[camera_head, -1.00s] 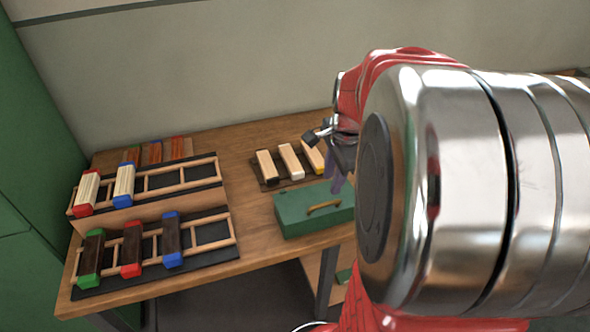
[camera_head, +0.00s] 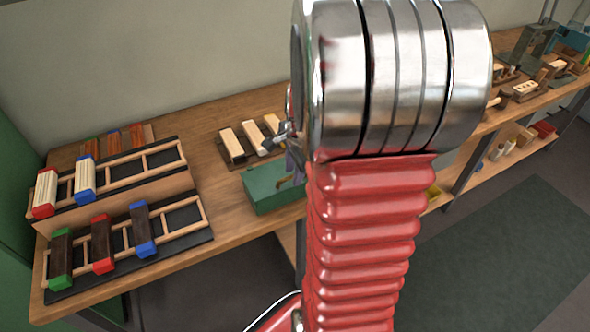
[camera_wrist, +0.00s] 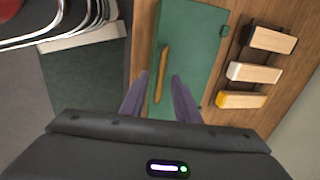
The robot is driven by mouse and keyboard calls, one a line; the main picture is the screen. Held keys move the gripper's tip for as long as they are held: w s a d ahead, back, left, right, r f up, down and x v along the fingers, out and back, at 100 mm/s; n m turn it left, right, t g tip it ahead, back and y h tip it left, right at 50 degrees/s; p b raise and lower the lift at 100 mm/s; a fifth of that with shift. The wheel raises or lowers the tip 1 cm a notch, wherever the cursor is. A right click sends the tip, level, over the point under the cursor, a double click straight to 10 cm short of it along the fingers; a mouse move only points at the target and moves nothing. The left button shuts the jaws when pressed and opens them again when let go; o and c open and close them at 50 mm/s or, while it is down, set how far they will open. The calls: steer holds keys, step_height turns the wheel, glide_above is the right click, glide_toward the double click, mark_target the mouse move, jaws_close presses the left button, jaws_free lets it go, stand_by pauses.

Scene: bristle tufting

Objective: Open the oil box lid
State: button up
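The oil box (camera_head: 262,190) is a green box on the wooden bench, with its green lid (camera_wrist: 194,45) down. A tan wooden handle (camera_wrist: 161,75) lies along the lid. In the wrist view my gripper (camera_wrist: 157,78) has its two purple fingers apart, one on either side of the handle's near end. I see nothing held between them. Whether the fingers touch the lid or hover above it I cannot tell. In the head view my gripper (camera_head: 293,160) is partly hidden by my arm, over the right part of the box.
Several wooden blocks (camera_head: 231,142) stand in a dark rack just behind the box. To the left are ladder-like racks (camera_head: 180,218) with coloured-end brushes. The bench (camera_head: 215,198) continues right with tools on it. A green mat (camera_head: 500,250) lies on the floor.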

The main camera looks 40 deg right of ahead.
jaws_close()
stand_by(0.5)
steer(key=shift+s+d, duration=0.1)
steer(key=shift+d, duration=0.05)
